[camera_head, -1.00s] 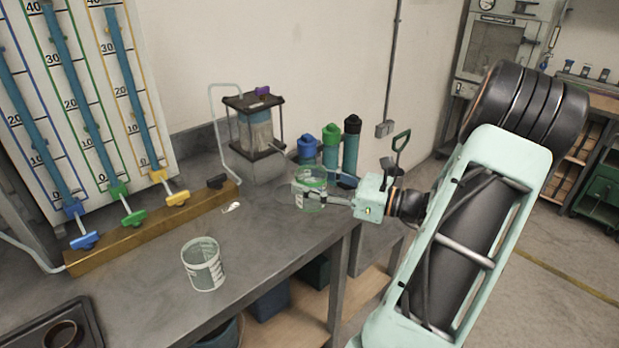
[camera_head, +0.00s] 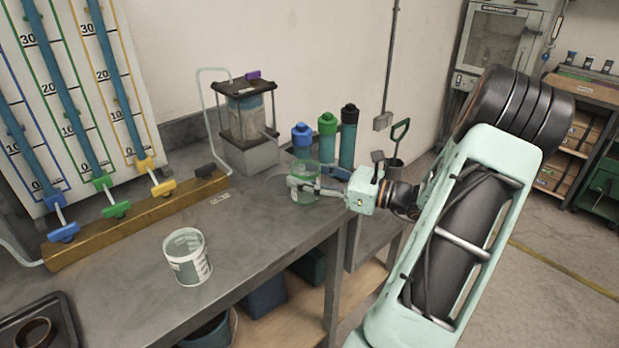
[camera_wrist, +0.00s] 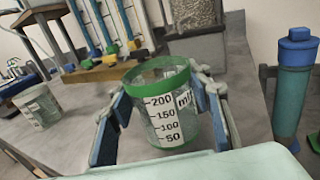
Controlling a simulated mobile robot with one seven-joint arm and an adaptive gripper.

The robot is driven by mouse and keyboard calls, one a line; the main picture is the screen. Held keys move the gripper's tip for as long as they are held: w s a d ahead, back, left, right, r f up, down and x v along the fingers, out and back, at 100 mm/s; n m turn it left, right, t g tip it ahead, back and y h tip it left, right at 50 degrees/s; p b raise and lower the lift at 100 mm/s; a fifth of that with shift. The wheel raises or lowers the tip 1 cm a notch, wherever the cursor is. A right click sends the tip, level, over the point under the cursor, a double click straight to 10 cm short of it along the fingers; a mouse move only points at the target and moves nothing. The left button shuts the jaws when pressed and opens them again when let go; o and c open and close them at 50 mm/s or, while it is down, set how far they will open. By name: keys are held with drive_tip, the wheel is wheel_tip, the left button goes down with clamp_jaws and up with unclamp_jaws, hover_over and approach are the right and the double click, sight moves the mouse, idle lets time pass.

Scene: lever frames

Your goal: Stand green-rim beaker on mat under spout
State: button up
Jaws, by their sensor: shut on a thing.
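The green-rim beaker (camera_head: 305,190) is clear, with a green rim and printed volume marks. My gripper (camera_head: 304,186) is shut around its sides near the bench's right front edge. The wrist view shows the beaker (camera_wrist: 166,118) upright between the two blue finger pads of my gripper (camera_wrist: 160,112). I cannot tell whether its base touches the bench. A clear cell with dark plates on a grey block (camera_head: 248,155) stands behind and left of it. I cannot clearly make out the spout.
A white-rim beaker (camera_head: 188,260) stands on the bench (camera_head: 240,235) at front left. Blue-, green- and black-capped bottles (camera_head: 327,140) stand behind my gripper. A wooden rail with coloured valves (camera_head: 140,215) runs along the left. Bare bench lies between the rail and my gripper.

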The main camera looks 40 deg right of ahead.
sight(297, 170)
drive_tip(key=w, duration=0.3)
drive_tip(key=shift+w+a+f+p, duration=0.15)
drive_tip(key=shift+w+p, duration=0.05)
drive_tip(key=shift+p, duration=0.2)
drive_tip(key=shift+w+a+f, duration=0.15)
drive_tip(key=shift+w, duration=2.5)
drive_tip(key=shift+f, duration=0.35)
drive_tip(key=o, duration=1.2)
drive_tip(key=shift+s, duration=0.1)
drive_tip(key=v, duration=1.2)
